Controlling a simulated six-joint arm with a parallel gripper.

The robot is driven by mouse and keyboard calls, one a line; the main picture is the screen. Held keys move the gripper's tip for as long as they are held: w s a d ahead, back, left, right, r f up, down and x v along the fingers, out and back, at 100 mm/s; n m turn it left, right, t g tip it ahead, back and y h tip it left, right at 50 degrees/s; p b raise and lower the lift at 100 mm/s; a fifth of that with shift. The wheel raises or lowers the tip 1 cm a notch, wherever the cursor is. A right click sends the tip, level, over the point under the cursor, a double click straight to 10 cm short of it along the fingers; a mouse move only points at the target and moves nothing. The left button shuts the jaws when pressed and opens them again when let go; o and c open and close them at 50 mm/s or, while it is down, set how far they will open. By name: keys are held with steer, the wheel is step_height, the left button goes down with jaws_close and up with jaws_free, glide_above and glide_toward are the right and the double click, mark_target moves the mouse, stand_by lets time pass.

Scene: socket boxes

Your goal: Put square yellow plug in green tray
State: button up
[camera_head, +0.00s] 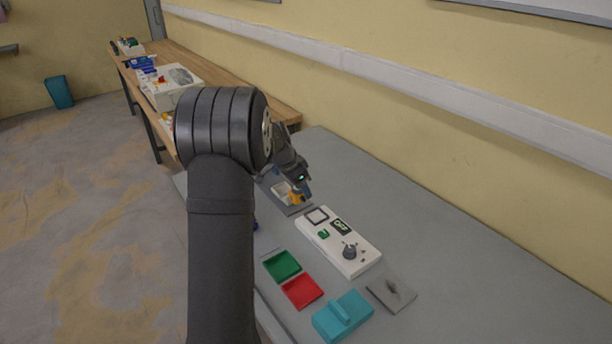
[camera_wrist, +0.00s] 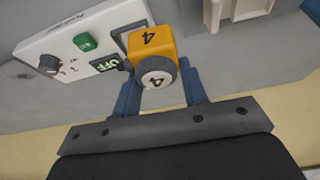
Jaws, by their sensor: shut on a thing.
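The square yellow plug (camera_wrist: 150,42), marked 4 and with a round grey-rimmed knob, is between my blue fingers in the wrist view. My gripper (camera_wrist: 158,80) is shut on it. In the head view the plug (camera_head: 296,197) shows as a small yellow patch under my gripper (camera_head: 302,188), near a white socket box (camera_head: 279,188). I cannot tell how far it is above the surface. The green tray (camera_head: 282,265) is a shallow square nearer the camera, left of the white panel, and uncovered. My arm hides part of the table's left side.
A red tray (camera_head: 302,291) adjoins the green one. The white panel box (camera_head: 345,258) has a knob, a green switch and an OFF display. A teal handled block (camera_head: 343,316) and a grey plate (camera_head: 391,296) are near the front. The table's right side is clear.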

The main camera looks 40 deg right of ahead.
steer(key=s+a+f+m+g+y, duration=0.3)
steer(key=s+a+m+g+y, duration=0.15)
steer(key=s+a+m, duration=1)
steer(key=shift+w+a+f+m, duration=0.15)
steer(key=shift+f+m, duration=0.35)
steer(key=shift+f, duration=0.5)
steer(key=shift+w+a+f+m, duration=0.1)
steer(key=shift+w+f+m, duration=0.25)
steer(key=shift+f, duration=0.6)
steer(key=shift+w+a+f+m, duration=0.1)
steer(key=shift+f+m, duration=0.5)
steer(key=shift+f, duration=0.4)
steer(key=shift+d+f, duration=0.1)
steer(key=o, duration=1.7)
steer(key=shift+o, duration=0.2)
step_height(320, 180, up, 7)
